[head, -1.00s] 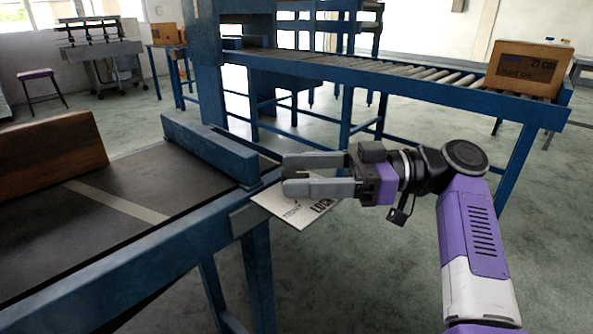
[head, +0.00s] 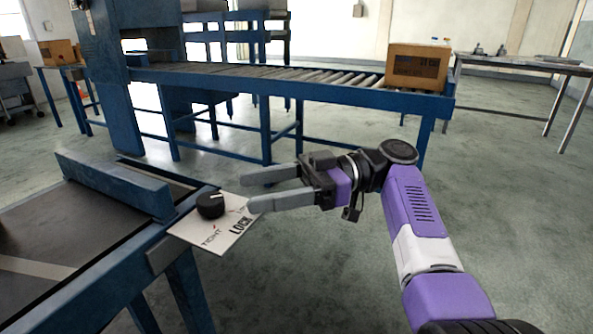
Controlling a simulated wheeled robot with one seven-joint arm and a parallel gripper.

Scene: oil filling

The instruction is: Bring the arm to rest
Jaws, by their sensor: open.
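My gripper (head: 258,192) is at the middle of the head view, at the end of my purple and white arm. Its two grey fingers point left and are apart, with nothing between them. Just left of and below the fingers is a white panel (head: 238,232) with the words "LOCK" and "TIGHT", at the corner of a blue-framed conveyor. A black round knob (head: 210,206) stands on the panel. The lower fingertip overlaps the panel's right edge in the picture; I cannot tell whether it touches.
The blue-framed belt conveyor (head: 117,190) fills the lower left. A blue roller conveyor (head: 300,84) runs across the back, with a cardboard box (head: 418,66) at its right end. A table (head: 525,66) stands at the far right. The floor right of my arm is clear.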

